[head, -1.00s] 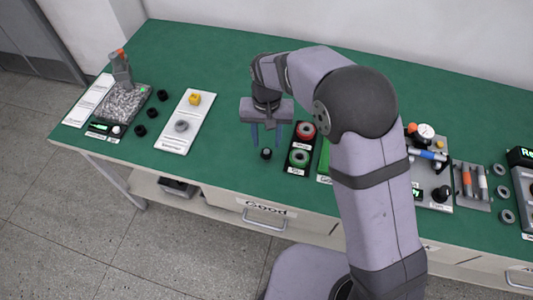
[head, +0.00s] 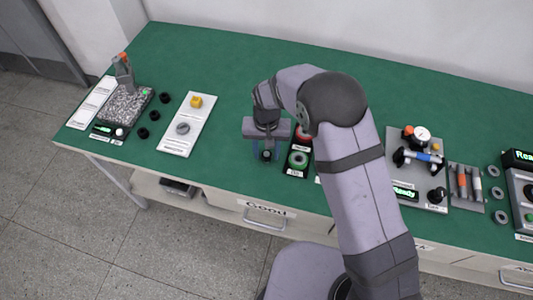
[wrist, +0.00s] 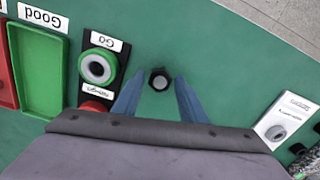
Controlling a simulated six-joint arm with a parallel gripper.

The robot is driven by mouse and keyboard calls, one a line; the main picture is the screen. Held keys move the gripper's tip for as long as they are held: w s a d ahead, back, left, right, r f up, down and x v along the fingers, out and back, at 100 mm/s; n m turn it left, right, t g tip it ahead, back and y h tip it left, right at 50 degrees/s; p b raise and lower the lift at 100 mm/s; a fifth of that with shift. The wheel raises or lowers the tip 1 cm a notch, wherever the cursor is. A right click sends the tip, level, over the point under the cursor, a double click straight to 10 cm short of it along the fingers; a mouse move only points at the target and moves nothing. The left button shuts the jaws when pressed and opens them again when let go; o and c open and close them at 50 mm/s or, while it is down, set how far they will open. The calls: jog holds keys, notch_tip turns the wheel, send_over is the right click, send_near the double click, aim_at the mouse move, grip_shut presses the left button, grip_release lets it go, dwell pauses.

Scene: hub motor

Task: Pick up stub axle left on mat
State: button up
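The stub axle (head: 266,155) is a small dark round piece standing on the green mat (head: 222,183). In the wrist view the stub axle (wrist: 160,80) shows a grey round top with a dark rim. My gripper (head: 266,151) is low over it with its two blue fingers apart, one on each side. In the wrist view my gripper (wrist: 158,77) is open, and the axle sits near the line between its fingertips. A gap shows on both sides, so the fingers do not grip it.
A black holder with a green ring (head: 298,160) and a red ring (head: 304,133) stands close to the right of my gripper. A white board (head: 184,138) with a yellow piece (head: 196,101) and a grey ring lies to the left. The mat in front is clear.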

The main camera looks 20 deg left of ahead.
jog(key=shift+f, duration=0.6)
jog(key=shift+c, duration=0.4)
grip_shut()
jog(key=shift+r, duration=0.2)
